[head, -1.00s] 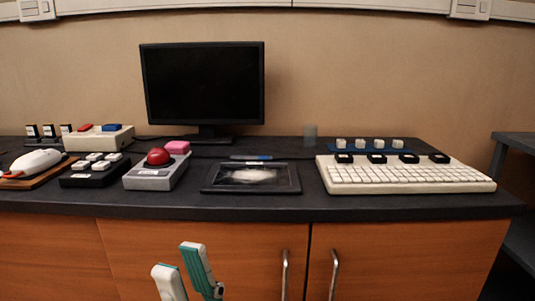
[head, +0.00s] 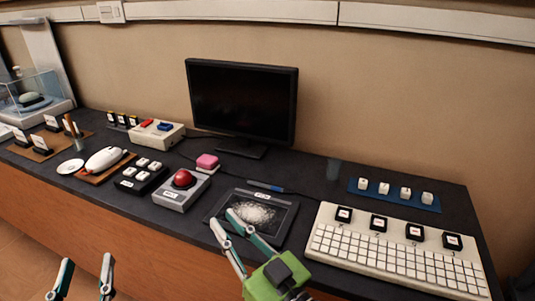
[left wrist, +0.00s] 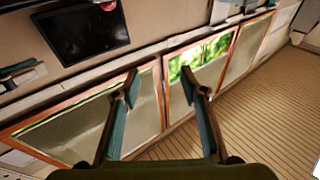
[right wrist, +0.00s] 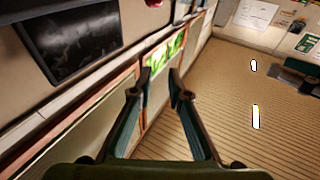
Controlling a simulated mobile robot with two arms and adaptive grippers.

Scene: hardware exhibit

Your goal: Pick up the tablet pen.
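The tablet pen (head: 265,186), thin and dark with a blue part, lies on the dark counter just behind the black tablet (head: 285,222) in the head view. My right gripper (head: 222,217) is open and empty; in the head view its fingers overlap the tablet's front left, nearer me than the pen. In the right wrist view its fingertips (right wrist: 159,80) are apart, with the tablet's dark surface (right wrist: 70,40) at upper left. My left gripper (head: 86,270) is open and empty low at the left, in front of the counter; its fingers (left wrist: 160,80) are spread in the left wrist view.
A white keyboard (head: 390,252) stands right of the tablet, a red-button box (head: 181,190) and pink block (head: 207,161) to its left. The monitor (head: 241,100) and a translucent cup (head: 334,169) are behind. Clear counter surrounds the pen's left end.

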